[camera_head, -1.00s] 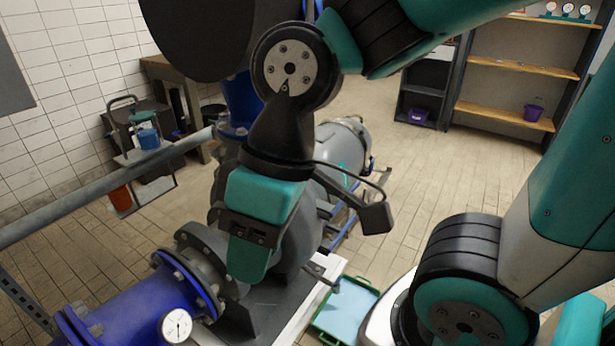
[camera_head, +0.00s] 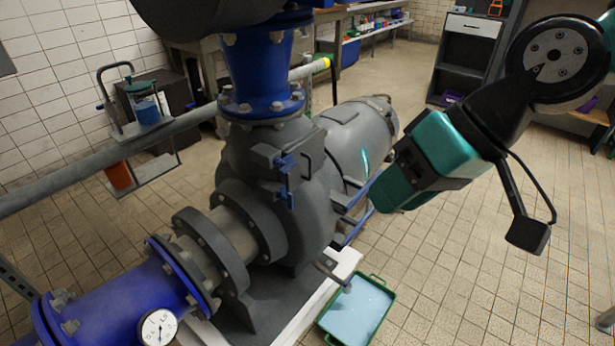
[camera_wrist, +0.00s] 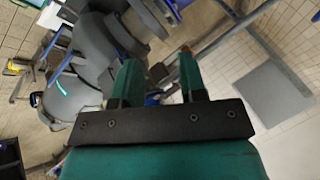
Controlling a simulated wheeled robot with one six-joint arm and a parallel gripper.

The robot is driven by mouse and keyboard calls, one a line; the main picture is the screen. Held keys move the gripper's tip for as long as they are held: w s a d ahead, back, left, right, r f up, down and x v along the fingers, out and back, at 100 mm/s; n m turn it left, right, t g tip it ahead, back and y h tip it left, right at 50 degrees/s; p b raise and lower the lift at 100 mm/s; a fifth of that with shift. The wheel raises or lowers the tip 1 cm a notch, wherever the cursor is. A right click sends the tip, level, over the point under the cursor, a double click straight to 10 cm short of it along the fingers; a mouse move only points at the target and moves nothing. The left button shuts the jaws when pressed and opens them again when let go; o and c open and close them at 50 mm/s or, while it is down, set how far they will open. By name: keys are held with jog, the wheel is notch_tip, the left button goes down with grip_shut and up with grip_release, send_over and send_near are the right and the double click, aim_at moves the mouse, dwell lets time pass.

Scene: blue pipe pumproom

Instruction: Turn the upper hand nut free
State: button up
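The upper hand nut (camera_head: 286,162) is a small blue winged piece on the grey cover of the pump (camera_head: 240,165). A second blue hand nut (camera_head: 286,195) sits just below it. Both look to be in place on the cover. My gripper (camera_head: 388,198) is to the right of the pump, apart from the nuts, pointing down and left. In the wrist view my gripper (camera_wrist: 160,72) shows two green fingers spread apart with nothing held between them. I cannot make out the nuts clearly in the wrist view.
A green tray (camera_head: 325,325) with a pale blue bottom lies on the floor below the pump. A grey rail (camera_head: 90,165) runs along the left. A blue flanged pipe (camera_head: 110,310) with a gauge (camera_head: 158,327) is at front left. The tiled floor at right is clear.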

jog(key=w+a+f+m+t+y+b, duration=0.1)
jog(key=w+a+f+m+y+b, duration=0.15)
jog(key=w+f+b, duration=0.4)
jog(key=w+a+f+m+t+y+b, duration=0.2)
jog(key=w+a+f+y+b, duration=0.15)
jog(key=w+f, duration=0.5)
jog(key=m+t+y+b, duration=0.1)
jog(key=m+t+b, duration=0.6)
jog(key=m+b, duration=0.25)
send_near(291, 168)
jog(key=shift+n, duration=0.3)
jog(key=x, duration=1.1)
jog(key=shift+f+b, duration=0.1)
jog(key=shift+b, duration=0.3)
jog(key=shift+d, duration=0.1)
grip_shut()
